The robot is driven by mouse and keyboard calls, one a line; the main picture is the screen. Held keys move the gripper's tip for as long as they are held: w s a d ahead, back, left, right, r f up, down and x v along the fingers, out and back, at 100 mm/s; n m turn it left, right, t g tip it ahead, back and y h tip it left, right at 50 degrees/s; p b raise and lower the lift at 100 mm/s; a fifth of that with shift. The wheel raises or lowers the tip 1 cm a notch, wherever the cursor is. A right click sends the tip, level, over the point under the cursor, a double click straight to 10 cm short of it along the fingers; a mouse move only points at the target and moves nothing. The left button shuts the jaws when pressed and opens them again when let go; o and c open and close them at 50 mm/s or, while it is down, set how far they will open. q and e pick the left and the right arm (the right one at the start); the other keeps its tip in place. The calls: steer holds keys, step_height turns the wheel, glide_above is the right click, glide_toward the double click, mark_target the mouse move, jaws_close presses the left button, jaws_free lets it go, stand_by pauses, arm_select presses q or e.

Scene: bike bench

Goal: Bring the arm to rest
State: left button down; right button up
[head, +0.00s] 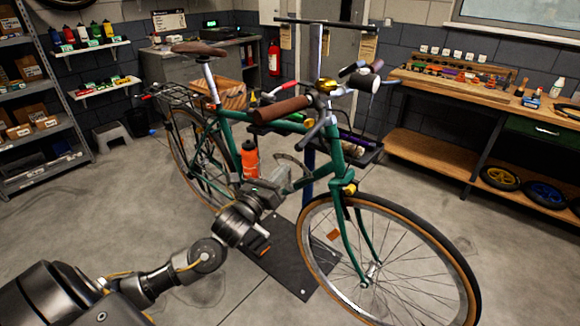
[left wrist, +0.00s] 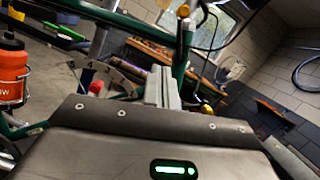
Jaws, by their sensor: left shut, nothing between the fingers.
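My left arm comes in from the lower left of the head view. Its gripper (head: 286,180) is in front of the green bike's frame, to the right of the orange bottle. In the left wrist view the two grey fingers (left wrist: 163,88) are together with nothing between them. The green bike (head: 342,211) stands upright, held by a stand, and its frame also shows close behind the fingers in the left wrist view (left wrist: 183,40). I cannot tell whether the gripper touches the frame. My right gripper is in neither view.
The orange bottle (head: 250,158) sits on the bike frame. A dark base plate (head: 290,262) lies on the floor below. A wooden workbench (head: 440,88) is at the right and a shelf rack (head: 45,130) at the left. The floor at the left is mostly clear.

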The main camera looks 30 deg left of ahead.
arm_select(q)
steer(key=shift+s+f, duration=0.1)
steer(key=shift+s, duration=0.35)
stand_by(0.3)
